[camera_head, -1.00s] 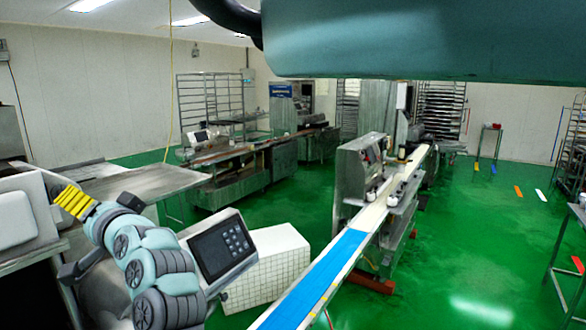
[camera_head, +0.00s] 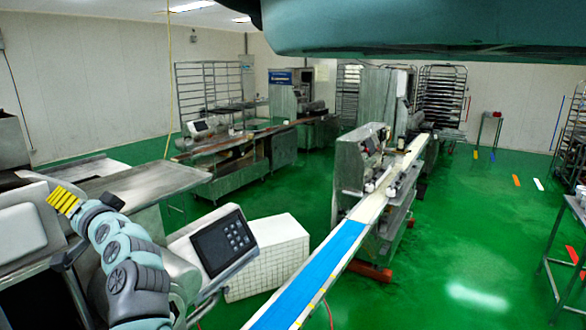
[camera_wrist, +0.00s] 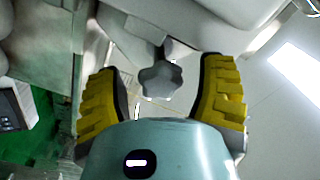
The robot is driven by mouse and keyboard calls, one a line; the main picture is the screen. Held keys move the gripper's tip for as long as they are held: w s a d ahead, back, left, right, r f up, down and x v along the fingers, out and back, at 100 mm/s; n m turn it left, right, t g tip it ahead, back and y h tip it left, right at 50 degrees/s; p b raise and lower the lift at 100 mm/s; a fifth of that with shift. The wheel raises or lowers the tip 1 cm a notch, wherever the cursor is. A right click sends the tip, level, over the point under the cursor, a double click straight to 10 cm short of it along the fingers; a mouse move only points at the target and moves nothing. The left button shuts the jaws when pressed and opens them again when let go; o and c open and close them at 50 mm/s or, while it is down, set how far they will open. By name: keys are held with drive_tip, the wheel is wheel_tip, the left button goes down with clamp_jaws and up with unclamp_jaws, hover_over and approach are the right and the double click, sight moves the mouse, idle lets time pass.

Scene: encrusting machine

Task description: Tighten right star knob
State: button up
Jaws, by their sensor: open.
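In the wrist view a grey star knob (camera_wrist: 160,80) hangs on a short stem under a pale machine housing (camera_wrist: 220,15). My gripper (camera_wrist: 162,88) is open, with one ribbed yellow finger on each side of the knob. Gaps show between the knob and both fingers, and I cannot tell its depth against the fingertips. In the head view my gripper's yellow fingers (camera_head: 64,200) are at the lower left, close to the metal machine. The knob cannot be made out there.
A tilted control panel (camera_head: 223,243) and a white gridded box (camera_head: 268,255) stand right of my arm. A blue conveyor belt (camera_head: 310,280) runs beyond them. A steel table (camera_head: 140,182) lies behind my arm. Green floor (camera_head: 470,240) is open at the right.

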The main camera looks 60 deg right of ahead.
drive_tip(key=shift+o, duration=0.2)
drive_tip(key=c, duration=1.2)
drive_tip(key=shift+f, duration=0.1)
